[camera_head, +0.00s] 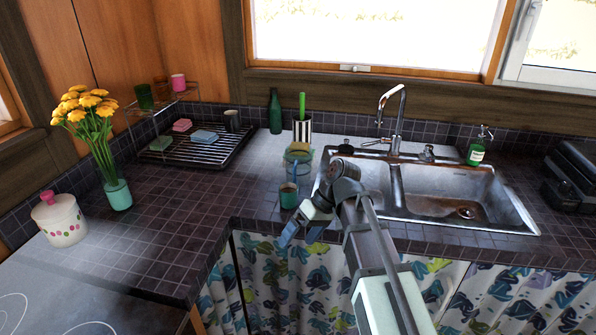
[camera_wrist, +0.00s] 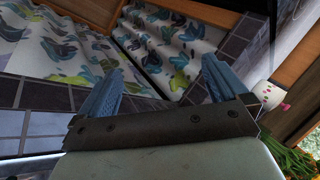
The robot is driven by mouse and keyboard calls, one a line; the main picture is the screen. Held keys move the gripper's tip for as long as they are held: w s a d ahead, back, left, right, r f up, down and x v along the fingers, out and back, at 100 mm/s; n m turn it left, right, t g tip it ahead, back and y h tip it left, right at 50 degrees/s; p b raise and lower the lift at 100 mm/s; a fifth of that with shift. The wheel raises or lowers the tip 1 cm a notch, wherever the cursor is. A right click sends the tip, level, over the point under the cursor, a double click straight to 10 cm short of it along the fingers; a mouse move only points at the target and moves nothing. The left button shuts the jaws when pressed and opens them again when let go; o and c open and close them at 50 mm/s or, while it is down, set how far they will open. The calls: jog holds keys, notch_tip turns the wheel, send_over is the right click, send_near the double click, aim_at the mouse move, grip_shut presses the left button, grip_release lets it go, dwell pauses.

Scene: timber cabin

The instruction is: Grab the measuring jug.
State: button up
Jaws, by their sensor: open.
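What looks like the measuring jug, a clear see-through vessel (camera_head: 299,158), stands on the tiled counter just left of the sink in the head view. A small teal cup (camera_head: 288,196) stands directly in front of it and overlaps its lower part. My gripper (camera_head: 301,237) is open and empty, in front of the counter edge and nearer the camera than both. In the wrist view, both blue fingers of my gripper (camera_wrist: 162,68) are spread apart with nothing between them. The jug does not show in the wrist view.
The double sink (camera_head: 450,195) with its tap (camera_head: 393,115) lies right of the jug. Behind stand a green bottle (camera_head: 275,112) and a utensil holder (camera_head: 302,130). A dish rack (camera_head: 205,150) is left. Patterned curtains (camera_head: 285,280) hang below. The counter's left-middle is clear.

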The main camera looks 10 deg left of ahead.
aim_at(299, 163)
jog(key=w+a+r+m+t+h, duration=0.1)
jog(key=w+a+r+m+h, duration=0.1)
jog(key=w+r, duration=0.6)
jog(key=w+a+r+m+t+h, duration=0.15)
jog(key=w+r, duration=0.25)
jog(key=w, duration=0.8)
jog(key=w+a+r+m+t+h, duration=0.1)
jog(key=w+a+r+h, duration=0.15)
jog(key=w+r, duration=0.45)
jog(key=f, duration=0.5)
jog(key=w+f, duration=0.1)
jog(key=f, duration=0.4)
jog(key=w+f, duration=0.1)
jog(key=f, duration=0.4)
jog(key=shift+w+a+f, duration=0.1)
jog(key=shift+f, duration=0.05)
jog(key=c, duration=0.8)
